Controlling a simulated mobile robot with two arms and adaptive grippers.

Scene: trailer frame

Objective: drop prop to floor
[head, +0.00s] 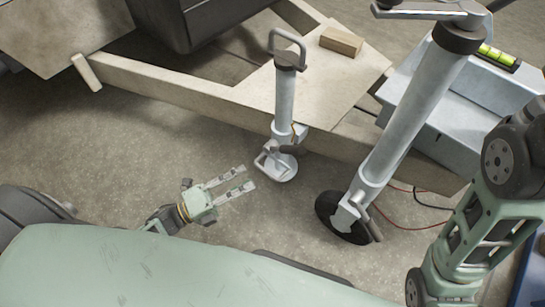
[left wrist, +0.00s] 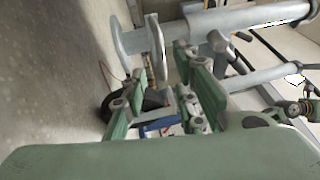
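The prop is a grey steel tube (head: 285,98) with a loop handle on top, upright at the side of the trailer frame. Its round foot plate (head: 284,172) is at the lower end, and I cannot tell its exact gap to the floor. A small lever or clamp (head: 297,132) shows beside the tube. My left gripper (head: 246,178) is open and empty, left of the foot plate and apart from it, fingers pointing towards it. My right gripper is out of view.
A larger jockey-wheel post (head: 415,115) with a black wheel (head: 338,216) stands right of the prop. A wooden block (head: 341,41) lies on the frame's plate. A spirit level (head: 499,57) lies on a grey box (head: 470,85). Thin cables (head: 405,222) run behind the wheel. Floor around the left gripper is clear.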

